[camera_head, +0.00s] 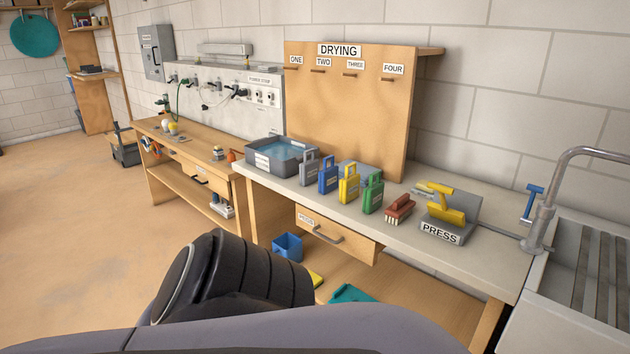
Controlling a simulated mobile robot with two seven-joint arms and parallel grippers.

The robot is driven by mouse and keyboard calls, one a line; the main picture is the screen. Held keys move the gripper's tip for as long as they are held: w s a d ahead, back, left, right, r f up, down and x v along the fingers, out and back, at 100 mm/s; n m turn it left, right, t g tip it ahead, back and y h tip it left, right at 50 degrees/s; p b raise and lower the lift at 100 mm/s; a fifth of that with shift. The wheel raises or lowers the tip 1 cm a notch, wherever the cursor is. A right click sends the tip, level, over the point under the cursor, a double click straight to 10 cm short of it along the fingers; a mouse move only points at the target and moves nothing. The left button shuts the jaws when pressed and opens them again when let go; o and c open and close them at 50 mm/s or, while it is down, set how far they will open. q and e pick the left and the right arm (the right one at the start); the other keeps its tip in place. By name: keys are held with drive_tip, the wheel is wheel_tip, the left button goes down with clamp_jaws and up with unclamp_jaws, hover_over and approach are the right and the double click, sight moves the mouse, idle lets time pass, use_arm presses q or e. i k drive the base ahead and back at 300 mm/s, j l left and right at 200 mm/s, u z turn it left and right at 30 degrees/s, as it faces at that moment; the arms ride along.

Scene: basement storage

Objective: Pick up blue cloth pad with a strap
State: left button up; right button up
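The blue pad with a strap loop on top (328,178) stands upright on the pale counter (470,265). It is in a row between a grey pad (308,169) on its left and a yellow pad (348,187) on its right. A green pad (372,196) stands at the right end of the row. Neither of my grippers shows in the head view. A dark ribbed part of my own arm fills the lower middle of the picture, below and left of the pads.
A grey water basin (270,163) is left of the pads. A red brush (398,209) and the yellow-handled press (446,216) are to their right, then the sink (585,275). The DRYING board (345,120) stands behind. A drawer (335,236) is under the counter. Floor at left is clear.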

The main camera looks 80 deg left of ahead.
sight(328, 178)
drive_tip(key=u, duration=2.35)
